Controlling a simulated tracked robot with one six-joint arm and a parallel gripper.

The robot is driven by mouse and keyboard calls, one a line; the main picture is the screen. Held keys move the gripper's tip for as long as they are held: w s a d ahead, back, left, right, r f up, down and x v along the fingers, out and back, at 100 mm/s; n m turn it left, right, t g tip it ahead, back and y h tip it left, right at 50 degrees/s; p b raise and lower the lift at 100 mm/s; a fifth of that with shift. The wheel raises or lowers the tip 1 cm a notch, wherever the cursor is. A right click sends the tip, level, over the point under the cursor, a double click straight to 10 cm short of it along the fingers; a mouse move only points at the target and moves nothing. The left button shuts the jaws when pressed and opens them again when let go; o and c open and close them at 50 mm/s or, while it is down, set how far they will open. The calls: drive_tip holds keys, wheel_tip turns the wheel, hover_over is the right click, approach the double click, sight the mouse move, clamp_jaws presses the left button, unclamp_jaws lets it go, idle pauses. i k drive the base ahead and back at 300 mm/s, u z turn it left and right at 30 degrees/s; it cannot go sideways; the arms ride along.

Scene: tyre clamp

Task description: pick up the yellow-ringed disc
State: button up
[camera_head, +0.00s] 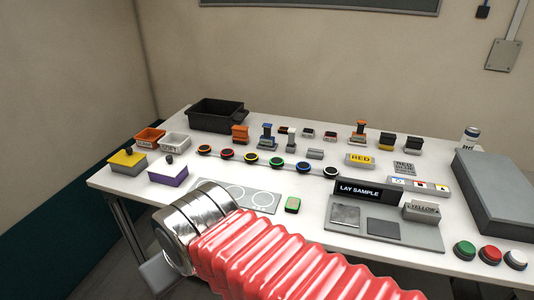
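The yellow-ringed disc (250,158) is a small dark disc with a yellow rim. It lies flat on the white table, in a slanting row of discs with differently coloured rings. A red-ringed disc sits to its left and a green-ringed one to its right, with gaps between them. My arm, with a red ribbed sleeve and shiny metal cuff, crosses the lower foreground, nearer the camera than the disc. No gripper fingers can be made out, and nothing covers the disc.
A grey plate with white circles (254,196) lies in front of the row, partly behind my arm. Small stamps and blocks stand behind the row. A black bin (216,116) is at the back left.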

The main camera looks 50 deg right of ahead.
sight(249, 158)
drive_tip(key=z, duration=0.4)
drive_tip(key=i, duration=0.55)
drive_tip(key=z, duration=0.55)
drive_tip(key=i, duration=0.65)
